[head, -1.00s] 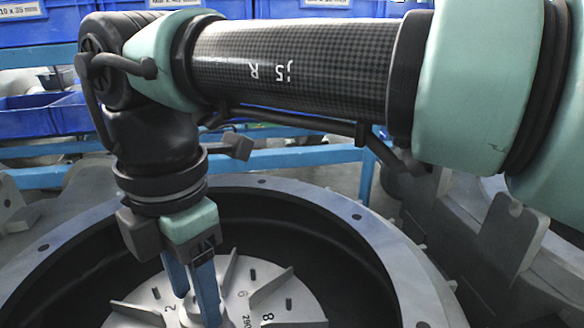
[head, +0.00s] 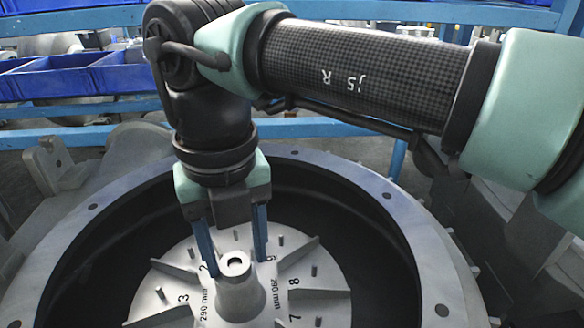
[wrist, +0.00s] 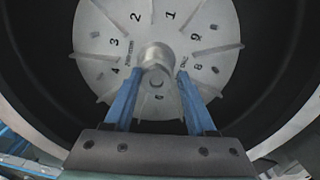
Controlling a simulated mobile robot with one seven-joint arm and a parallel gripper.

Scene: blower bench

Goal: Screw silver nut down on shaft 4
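My gripper (head: 233,265) is over the round numbered impeller disc, its two blue fingers apart and nothing seen between them. The disc (wrist: 195,20) carries several short studs. The printed 4 (wrist: 115,71) is left of the hub in the wrist view; the stud belonging to it is not clear. I cannot make out a silver nut in either view.
The grey blower housing rim (head: 60,250) with bolt holes rings a deep dark cavity around the disc. Raised vanes (head: 178,262) stand between the studs. Blue bins (head: 50,80) and blue rails are behind the housing.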

